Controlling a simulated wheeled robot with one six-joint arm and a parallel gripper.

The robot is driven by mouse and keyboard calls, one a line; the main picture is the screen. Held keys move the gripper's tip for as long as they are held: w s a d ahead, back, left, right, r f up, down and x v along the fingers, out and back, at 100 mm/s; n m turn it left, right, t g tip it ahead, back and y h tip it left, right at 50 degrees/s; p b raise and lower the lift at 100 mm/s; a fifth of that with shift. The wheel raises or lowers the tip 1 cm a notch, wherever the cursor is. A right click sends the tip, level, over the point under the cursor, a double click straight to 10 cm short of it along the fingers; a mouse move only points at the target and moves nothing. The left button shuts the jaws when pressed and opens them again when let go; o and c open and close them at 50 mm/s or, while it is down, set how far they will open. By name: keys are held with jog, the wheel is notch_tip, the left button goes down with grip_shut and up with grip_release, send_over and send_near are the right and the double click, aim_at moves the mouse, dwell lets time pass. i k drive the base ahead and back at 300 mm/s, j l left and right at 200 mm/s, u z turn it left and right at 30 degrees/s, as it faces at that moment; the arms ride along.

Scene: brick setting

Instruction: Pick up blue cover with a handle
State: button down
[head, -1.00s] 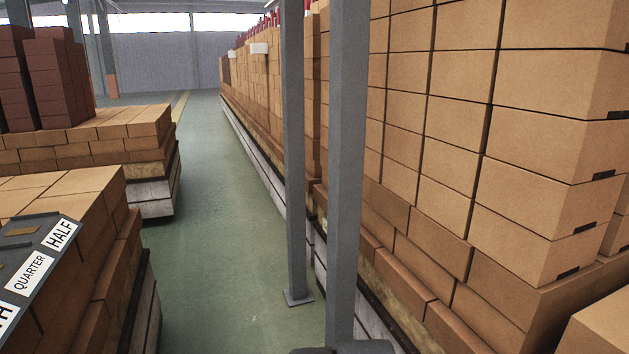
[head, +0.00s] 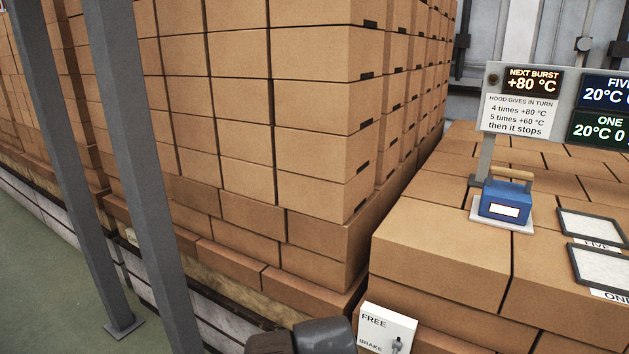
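The blue cover (head: 506,203) with a tan bar handle (head: 512,173) rests on a white square plate (head: 476,216) on top of the brick stack at the right. It has a white label on its front face. My gripper is not in the head view. Only a dark rounded part at the bottom edge, likely part of my arm, shows, well to the lower left of the cover.
A sign board (head: 497,70) on a post stands behind the cover. Two framed panels (head: 593,228) labelled FIVE and ONE lie to its right. A white FREE/BRAKE switch box (head: 387,329) is below. Tall brick stacks (head: 321,150) and grey posts (head: 146,150) stand left.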

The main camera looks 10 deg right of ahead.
aim_at(508, 202)
jog(key=z, duration=1.6)
